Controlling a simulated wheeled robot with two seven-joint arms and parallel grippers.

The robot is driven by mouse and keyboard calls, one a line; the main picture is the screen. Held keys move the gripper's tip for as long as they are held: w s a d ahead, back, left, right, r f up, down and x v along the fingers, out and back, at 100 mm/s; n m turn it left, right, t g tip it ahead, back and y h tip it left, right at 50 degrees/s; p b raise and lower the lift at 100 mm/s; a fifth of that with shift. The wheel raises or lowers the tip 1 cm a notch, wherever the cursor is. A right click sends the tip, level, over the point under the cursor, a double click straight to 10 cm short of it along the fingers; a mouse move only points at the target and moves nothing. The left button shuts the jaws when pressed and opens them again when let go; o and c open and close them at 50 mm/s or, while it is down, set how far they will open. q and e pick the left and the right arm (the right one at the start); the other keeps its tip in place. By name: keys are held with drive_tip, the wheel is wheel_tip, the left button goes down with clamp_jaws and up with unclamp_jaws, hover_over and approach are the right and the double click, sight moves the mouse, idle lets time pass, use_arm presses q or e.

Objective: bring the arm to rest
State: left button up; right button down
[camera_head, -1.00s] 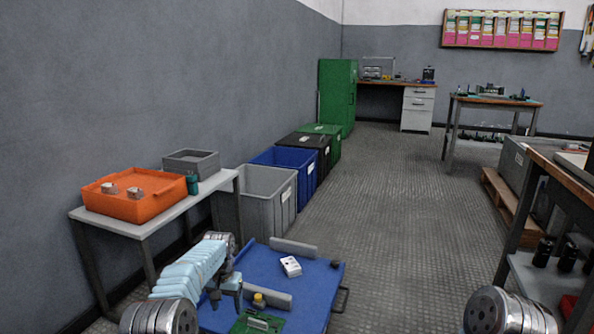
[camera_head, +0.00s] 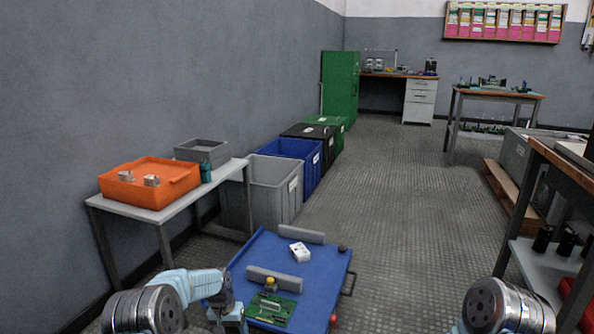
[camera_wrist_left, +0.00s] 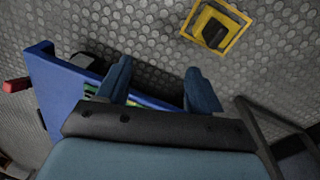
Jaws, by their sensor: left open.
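My left arm (camera_head: 190,285) comes in at the lower left of the head view, bent low. Its gripper is at the bottom edge, beside the left side of the blue cart (camera_head: 325,270), with the fingertips not clearly shown there. In the left wrist view my left gripper (camera_wrist_left: 158,82) has its two fingers apart, with nothing held between them. The floor and an edge of the blue cart (camera_wrist_left: 55,90) show beyond the fingers. My right gripper is out of view; only part of my right arm (camera_head: 505,308) shows at the lower right.
The cart carries a green circuit board (camera_head: 271,308), grey bars and a white box (camera_head: 300,252). A side table (camera_head: 160,213) with an orange tray (camera_head: 150,190) stands left. A workbench (camera_head: 565,165) stands right. The middle aisle floor is clear. The wrist view shows a yellow-framed square (camera_wrist_left: 187,30).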

use_arm(q)
drive_tip(key=s+d+f+n+h, duration=0.1)
drive_tip(key=s+d+f, duration=0.1)
drive_tip(key=s+f, duration=0.4)
drive_tip(key=s+d+f+h, duration=0.1)
drive_tip(key=s+d+f, duration=0.15)
drive_tip(key=s, duration=0.65)
drive_tip(key=s+d+n, duration=0.2)
drive_tip(key=s, duration=1.7)
wheel_tip(320, 180, up, 15)
drive_tip(key=p, duration=1.4)
drive_tip(key=shift+d+t+h+p, duration=0.4)
drive_tip(key=shift+f, duration=0.1)
